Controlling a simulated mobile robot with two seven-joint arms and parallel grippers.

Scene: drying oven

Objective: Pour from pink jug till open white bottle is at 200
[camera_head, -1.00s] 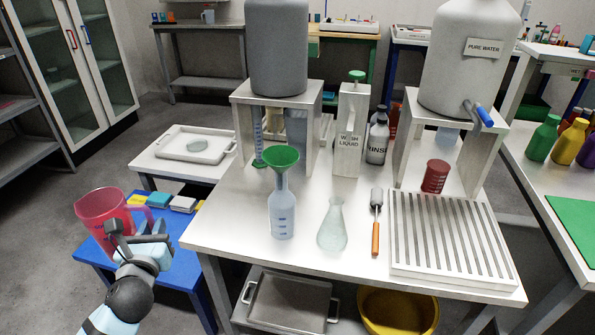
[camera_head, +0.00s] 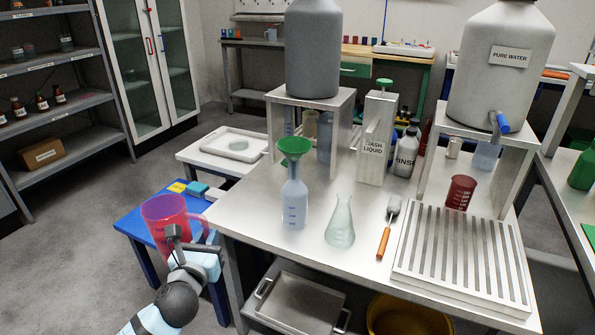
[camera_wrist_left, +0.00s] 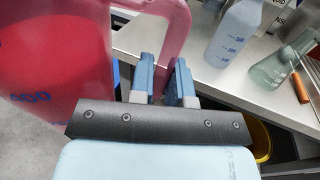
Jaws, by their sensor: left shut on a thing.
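The pink jug (camera_head: 166,221) is in my left gripper (camera_head: 186,243), which is shut on its handle, at the left in the head view. In the left wrist view the jug (camera_wrist_left: 55,60) fills the left side, with red liquid inside and blue marks on its wall. The gripper's fingers (camera_wrist_left: 163,80) are on the handle. The open white bottle (camera_head: 294,204) stands upright on the metal table with a green funnel (camera_head: 293,148) in its mouth. It also shows in the left wrist view (camera_wrist_left: 233,33), with blue marks. The jug is left of the bottle, apart from it. My right gripper is out of view.
A glass flask (camera_head: 340,222) and an orange-handled tool (camera_head: 388,230) stand or lie right of the bottle. The table's left edge lies between jug and bottle.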

